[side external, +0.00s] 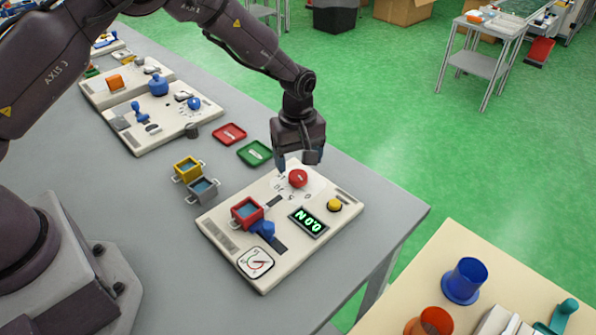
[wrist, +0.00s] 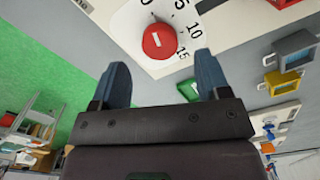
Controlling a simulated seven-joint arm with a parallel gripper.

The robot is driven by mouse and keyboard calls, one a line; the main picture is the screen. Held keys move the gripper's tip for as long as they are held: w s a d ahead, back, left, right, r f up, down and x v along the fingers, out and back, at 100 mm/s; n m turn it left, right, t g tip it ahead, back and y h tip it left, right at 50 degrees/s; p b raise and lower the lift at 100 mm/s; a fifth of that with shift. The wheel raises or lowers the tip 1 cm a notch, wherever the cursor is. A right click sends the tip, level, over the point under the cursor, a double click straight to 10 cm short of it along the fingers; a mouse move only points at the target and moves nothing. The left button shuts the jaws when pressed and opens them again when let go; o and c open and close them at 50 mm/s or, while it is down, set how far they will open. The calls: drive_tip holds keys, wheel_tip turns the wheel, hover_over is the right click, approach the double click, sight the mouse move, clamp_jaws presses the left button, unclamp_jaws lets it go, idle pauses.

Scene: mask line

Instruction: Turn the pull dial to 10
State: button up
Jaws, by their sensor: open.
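I cannot tell exactly which number the mark points at. My gripper (side external: 299,163) hangs just above the dial, pointing down. In the wrist view my gripper (wrist: 160,66) is open and empty, with its two blue fingertips apart on either side below the dial.
The panel also holds a display (side external: 308,222) reading 0.0 N, a yellow button (side external: 334,204), a red box (side external: 247,212), a blue piece (side external: 263,229) and a gauge (side external: 256,261). Red (side external: 229,134) and green (side external: 254,153) trays and yellow (side external: 188,169) and grey (side external: 203,190) bins stand nearby.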

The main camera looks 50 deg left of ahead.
sight(298, 175)
drive_tip(key=shift+f, duration=2.2)
drive_tip(key=shift+c, duration=0.4)
drive_tip(key=c, duration=0.8)
drive_tip(key=shift+c, duration=0.2)
